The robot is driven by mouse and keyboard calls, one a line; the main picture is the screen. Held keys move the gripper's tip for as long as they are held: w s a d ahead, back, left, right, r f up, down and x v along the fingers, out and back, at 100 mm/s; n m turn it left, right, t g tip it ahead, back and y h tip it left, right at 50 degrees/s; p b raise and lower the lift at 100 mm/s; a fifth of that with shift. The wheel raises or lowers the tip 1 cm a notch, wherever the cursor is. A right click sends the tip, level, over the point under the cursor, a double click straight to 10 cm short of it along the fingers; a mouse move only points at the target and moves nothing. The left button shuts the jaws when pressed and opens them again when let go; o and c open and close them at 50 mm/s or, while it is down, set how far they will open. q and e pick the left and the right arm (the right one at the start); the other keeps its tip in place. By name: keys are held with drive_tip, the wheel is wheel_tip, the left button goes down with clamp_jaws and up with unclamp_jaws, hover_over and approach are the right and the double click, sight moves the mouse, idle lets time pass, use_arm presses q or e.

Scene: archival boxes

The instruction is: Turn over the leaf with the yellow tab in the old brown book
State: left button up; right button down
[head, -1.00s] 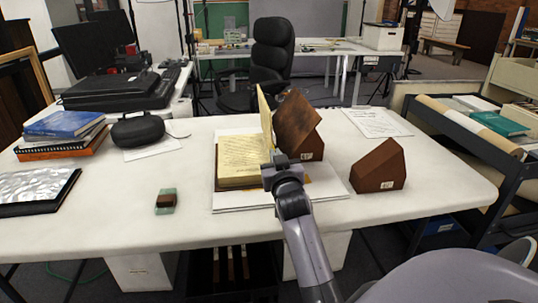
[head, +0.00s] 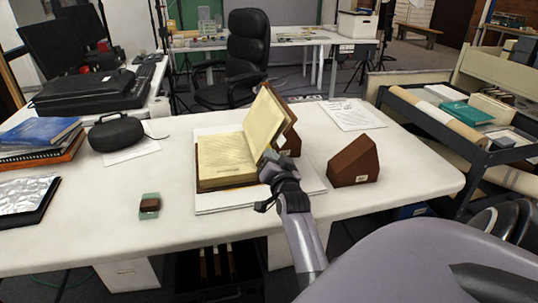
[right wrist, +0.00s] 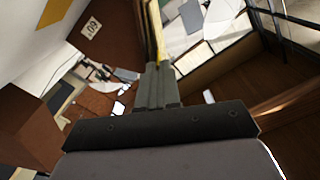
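The old brown book (head: 228,182) lies open on a white board on the table, its left page flat. One yellowed leaf (head: 266,122) stands up from it, leaning right toward the raised brown cover (head: 292,140). My right gripper (head: 268,160) is at the leaf's lower near edge. In the right wrist view its fingers (right wrist: 157,75) look closed together, with the leaf's thin edge (right wrist: 153,32) running out from the tips. A small yellow patch at the tips may be the tab; most of it is hidden. My left gripper is not in view.
A brown wedge block (head: 354,162) stands right of the book. A small green and brown item (head: 150,206) lies front left. A black case (head: 115,132) and stacked books (head: 40,145) are at left. A trolley (head: 455,130) stands at right.

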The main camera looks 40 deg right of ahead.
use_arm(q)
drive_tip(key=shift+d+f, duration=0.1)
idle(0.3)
use_arm(e)
drive_tip(key=c, duration=1.3)
unclamp_jaws()
drive_tip(key=shift+c, duration=0.2)
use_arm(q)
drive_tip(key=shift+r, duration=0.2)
